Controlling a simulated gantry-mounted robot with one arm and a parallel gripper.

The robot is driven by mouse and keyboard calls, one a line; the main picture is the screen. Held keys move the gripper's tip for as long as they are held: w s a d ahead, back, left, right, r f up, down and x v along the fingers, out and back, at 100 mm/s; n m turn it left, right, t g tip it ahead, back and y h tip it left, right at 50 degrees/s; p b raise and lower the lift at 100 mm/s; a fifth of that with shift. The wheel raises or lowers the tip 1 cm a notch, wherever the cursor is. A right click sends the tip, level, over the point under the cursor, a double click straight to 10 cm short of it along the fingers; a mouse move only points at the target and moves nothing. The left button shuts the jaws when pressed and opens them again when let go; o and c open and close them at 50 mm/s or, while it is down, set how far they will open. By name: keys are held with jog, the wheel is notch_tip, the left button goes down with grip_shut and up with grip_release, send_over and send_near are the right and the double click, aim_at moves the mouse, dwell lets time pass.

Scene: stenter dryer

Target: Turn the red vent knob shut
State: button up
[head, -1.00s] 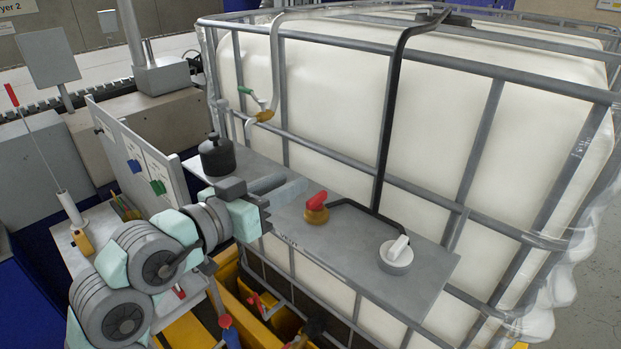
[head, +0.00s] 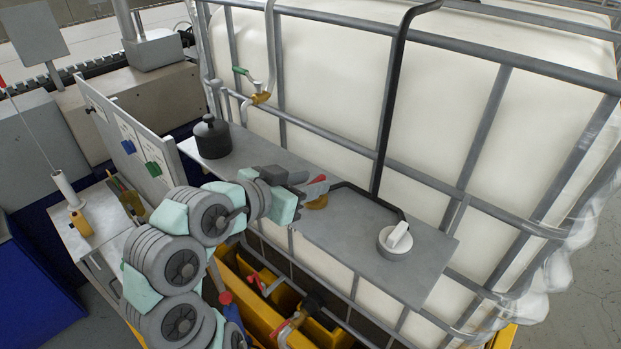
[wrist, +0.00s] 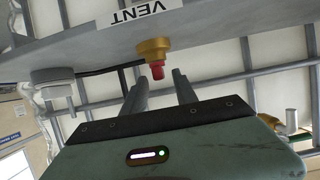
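The red vent knob (head: 320,179) sits on a brass base (head: 317,202) on the grey shelf plate (head: 350,245) and is partly hidden by my gripper (head: 311,184) in the head view. In the wrist view the red knob (wrist: 157,71) hangs below its brass base (wrist: 153,50), beside a "VENT" label (wrist: 139,12). My gripper's two fingers (wrist: 159,72) are apart there. The red end shows between the fingertips, with a gap on each side. I cannot tell how far in depth the tips overlap the knob.
A white knob (head: 396,241) stands on the shelf to the right, a dark lidded pot (head: 212,138) at its left end. A black bent pipe (head: 388,110) runs down behind the red knob. A caged white tank (head: 330,70) stands behind. Yellow bins (head: 262,309) lie below.

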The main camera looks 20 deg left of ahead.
jog(key=shift+w+d+f, duration=0.1)
jog(key=shift+w+f, duration=0.1)
jog(key=shift+w, duration=0.2)
grip_shut()
dwell(0.4)
